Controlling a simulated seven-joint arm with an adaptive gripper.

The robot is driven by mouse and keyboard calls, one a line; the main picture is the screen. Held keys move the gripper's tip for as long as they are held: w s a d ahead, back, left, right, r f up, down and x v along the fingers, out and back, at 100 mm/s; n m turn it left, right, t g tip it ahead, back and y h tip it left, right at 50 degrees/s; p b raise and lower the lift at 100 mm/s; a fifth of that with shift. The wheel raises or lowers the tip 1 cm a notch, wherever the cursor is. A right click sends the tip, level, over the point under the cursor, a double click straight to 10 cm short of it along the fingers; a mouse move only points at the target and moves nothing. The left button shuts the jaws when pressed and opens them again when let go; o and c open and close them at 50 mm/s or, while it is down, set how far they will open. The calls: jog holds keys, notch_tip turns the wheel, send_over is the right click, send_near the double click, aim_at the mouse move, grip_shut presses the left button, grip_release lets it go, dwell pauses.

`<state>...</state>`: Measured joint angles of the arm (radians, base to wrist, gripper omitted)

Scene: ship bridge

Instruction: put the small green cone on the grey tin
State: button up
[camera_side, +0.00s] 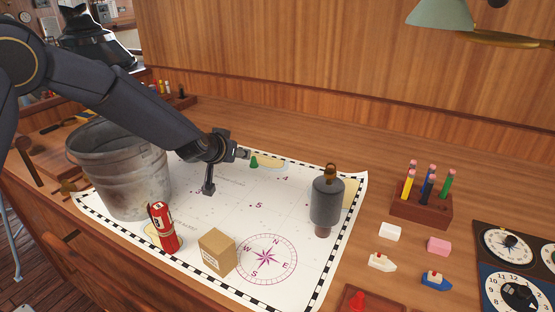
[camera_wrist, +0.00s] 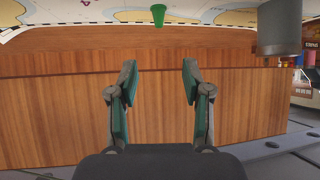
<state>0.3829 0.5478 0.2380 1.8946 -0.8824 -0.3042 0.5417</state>
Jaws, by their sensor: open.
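The small green cone (camera_side: 254,161) stands on the chart, just beyond my gripper (camera_side: 226,171) in the side view. In the wrist view the cone (camera_wrist: 158,14) is at the top centre, narrow end down in that picture, ahead of and apart from the fingers. My gripper (camera_wrist: 159,76) is open with nothing between its fingers. A grey metal bucket (camera_side: 118,172) stands at left.
A red canister (camera_side: 162,227) and a cardboard box (camera_side: 217,252) stand at the chart's front left. A pencil block (camera_side: 421,210), small toy boats and dials lie on the right. The chart's middle is mostly clear. A wooden wall (camera_side: 330,65) rises behind.

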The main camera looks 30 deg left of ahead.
send_near(253, 158)
jog(key=x, duration=0.5)
jog(key=shift+w+a+r, duration=0.15)
jog(key=shift+w+a, duration=0.05)
jog(key=shift+w, duration=0.05)
jog(key=shift+f+x, duration=0.2)
jog(key=shift+x, duration=2.55)
jog(key=shift+s+d, duration=0.1)
jog(key=shift+d, duration=0.1)
grip_shut()
